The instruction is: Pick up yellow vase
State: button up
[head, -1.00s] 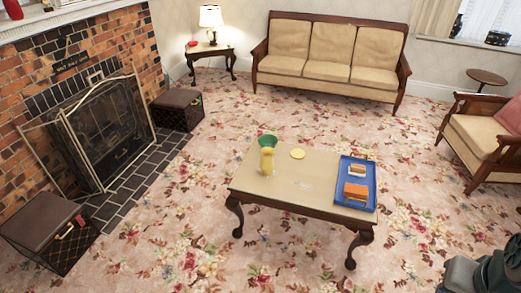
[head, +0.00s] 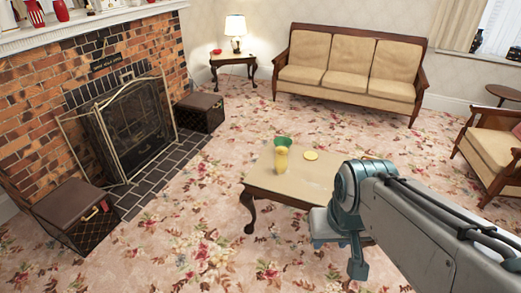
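The yellow vase (head: 281,160) stands upright on the coffee table (head: 262,176), near its far left part. A green vessel (head: 283,141) is right behind it and partly hidden by it.
A yellow disc (head: 311,155) lies on the table right of the vase. A beige sofa (head: 347,65) stands at the back and an armchair (head: 492,145) at the right. Dark boxes (head: 75,215) and a fire screen (head: 122,130) line the left. Carpet between hearth and table is clear.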

aim_at(281, 164)
jog(key=u, duration=0.15)
jog(key=i, duration=2.35)
jog(key=z, duration=0.35)
